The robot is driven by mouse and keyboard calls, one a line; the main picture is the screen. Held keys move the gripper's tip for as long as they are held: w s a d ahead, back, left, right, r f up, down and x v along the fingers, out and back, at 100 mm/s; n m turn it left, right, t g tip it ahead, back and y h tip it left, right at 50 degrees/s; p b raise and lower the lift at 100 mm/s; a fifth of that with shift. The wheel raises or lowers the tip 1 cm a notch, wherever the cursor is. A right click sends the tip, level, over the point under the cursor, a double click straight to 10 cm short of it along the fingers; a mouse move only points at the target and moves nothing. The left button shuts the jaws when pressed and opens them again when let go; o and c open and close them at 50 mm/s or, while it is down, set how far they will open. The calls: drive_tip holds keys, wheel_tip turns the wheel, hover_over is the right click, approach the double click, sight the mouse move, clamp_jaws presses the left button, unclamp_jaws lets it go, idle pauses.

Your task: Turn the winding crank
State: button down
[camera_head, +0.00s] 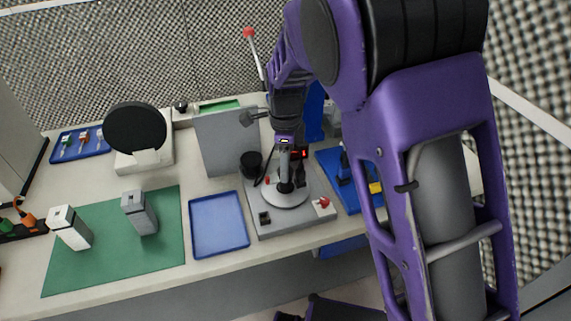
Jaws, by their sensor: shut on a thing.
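The winding device stands on the bench at the middle of the head view, a grey base (272,222) with a round light disc (285,199) on top. A dark upright piece, which seems to be the winding crank (285,187), rises from the disc. My gripper (287,172) points down over the disc, coming from the upper right, and is shut on the crank's upper part. The fingers and the exact grip are small and partly hidden by my own wrist.
A black cylinder (251,164) and a grey upright panel (213,143) stand behind and left of the device. An empty blue tray (219,250) lies left of it. A blue tray (372,204) with parts lies right. A green mat (92,261) bears two blocks.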

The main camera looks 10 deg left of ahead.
drive_tip(key=shift+m, duration=5.3)
drive_tip(key=shift+m, duration=0.7)
drive_tip(key=shift+c, duration=1.7)
unclamp_jaws()
wheel_tip(320, 180, up, 18)
drive_tip(key=shift+f, duration=0.25)
